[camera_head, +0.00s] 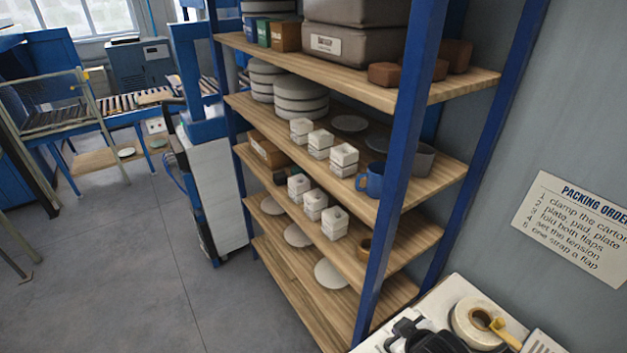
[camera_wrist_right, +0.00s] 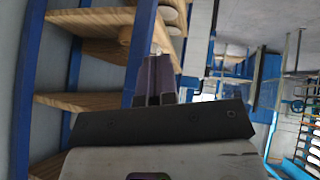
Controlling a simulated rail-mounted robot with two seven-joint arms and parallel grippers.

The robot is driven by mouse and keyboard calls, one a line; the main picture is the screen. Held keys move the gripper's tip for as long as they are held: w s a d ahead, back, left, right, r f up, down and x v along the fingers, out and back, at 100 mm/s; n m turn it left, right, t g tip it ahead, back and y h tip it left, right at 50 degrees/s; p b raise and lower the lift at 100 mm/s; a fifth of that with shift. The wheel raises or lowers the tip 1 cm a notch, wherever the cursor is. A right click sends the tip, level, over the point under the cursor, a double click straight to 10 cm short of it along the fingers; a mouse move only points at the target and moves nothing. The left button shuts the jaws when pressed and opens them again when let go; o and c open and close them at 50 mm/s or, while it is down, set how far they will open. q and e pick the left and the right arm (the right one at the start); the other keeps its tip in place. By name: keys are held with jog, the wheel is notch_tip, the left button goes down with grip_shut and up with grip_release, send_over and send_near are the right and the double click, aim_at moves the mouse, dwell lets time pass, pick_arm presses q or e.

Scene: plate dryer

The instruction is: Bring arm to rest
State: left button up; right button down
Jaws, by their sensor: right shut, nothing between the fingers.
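My right gripper (camera_wrist_right: 158,80) shows in the right wrist view, with its two dark fingers together and nothing between them. A blue shelf post and wooden shelf boards (camera_wrist_right: 92,105) stand beyond it, to the left and behind the fingers. I cannot tell how far the fingertips are from the post. Neither gripper can be made out in the head view. My left gripper is in neither view.
A blue-posted rack (camera_head: 393,175) holds stacked plates (camera_head: 300,97), white blocks (camera_head: 344,155) and a blue mug (camera_head: 371,180). A white surface at bottom right carries a tape roll (camera_head: 466,314) and a dark object. The grey floor (camera_head: 130,265) is clear at left.

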jog(key=s+d+r+m+t+h+p, duration=0.1)
jog(key=s+d+r+m+h+p, duration=0.2)
jog(key=s, duration=0.8)
jog(key=s+f+g+p, duration=0.1)
jog(key=s+f, duration=0.1)
jog(key=s, duration=0.4)
jog(key=s+f+m+g+y+p, duration=0.1)
jog(key=s+f+g, duration=0.1)
jog(key=s, duration=0.4)
jog(key=s+f+g+p, duration=0.2)
jog(key=s, duration=0.4)
jog(key=shift+a+f+m+y, duration=0.1)
jog(key=shift+f+m+y, duration=0.3)
jog(key=shift+w, duration=0.1)
